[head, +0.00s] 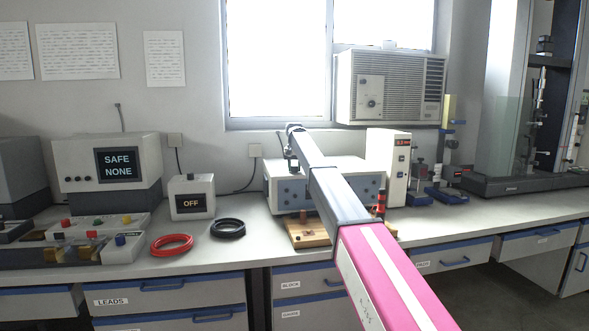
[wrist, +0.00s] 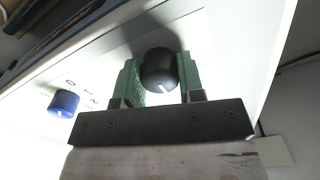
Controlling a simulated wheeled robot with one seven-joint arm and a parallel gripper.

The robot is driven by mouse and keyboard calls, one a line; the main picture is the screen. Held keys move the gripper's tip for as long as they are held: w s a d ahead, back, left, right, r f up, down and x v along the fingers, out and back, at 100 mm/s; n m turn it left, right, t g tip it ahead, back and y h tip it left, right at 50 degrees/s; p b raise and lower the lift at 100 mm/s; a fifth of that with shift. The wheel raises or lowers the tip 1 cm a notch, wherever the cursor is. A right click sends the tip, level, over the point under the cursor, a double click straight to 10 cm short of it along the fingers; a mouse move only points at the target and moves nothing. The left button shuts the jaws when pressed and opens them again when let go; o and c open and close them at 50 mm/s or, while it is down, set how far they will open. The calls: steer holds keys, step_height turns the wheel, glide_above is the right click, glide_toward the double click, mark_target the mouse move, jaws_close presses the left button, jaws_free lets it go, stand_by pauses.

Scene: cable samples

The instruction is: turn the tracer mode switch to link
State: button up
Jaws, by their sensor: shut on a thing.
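In the wrist view, a round black knob (wrist: 159,70) with a short white mark on its face stands on a white panel (wrist: 225,50). My gripper (wrist: 158,64) is shut on this knob, one green finger on each side. The white mark points to the lower right of the picture. A blue knob (wrist: 63,103) with a white mark sits to the left, with dark letters beside it, too faint to read surely. I cannot tell which knob is the tracer mode switch. In the head view, my arm reaches over a white instrument box (head: 272,188); the knobs cannot be made out there.
A box reading "OFF" (head: 191,196) and a larger unit reading "SAFE NONE" (head: 107,170) stand to the left. A red cable coil (head: 171,245) and a black one (head: 228,228) lie on the bench. A tall white meter (head: 387,165) stands right of the instrument box.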

steer(key=o, duration=0.9)
steer(key=shift+r, duration=0.1)
step_height(320, 180, up, 10)
steer(key=shift+f, duration=0.2)
steer(key=shift+r, duration=0.5)
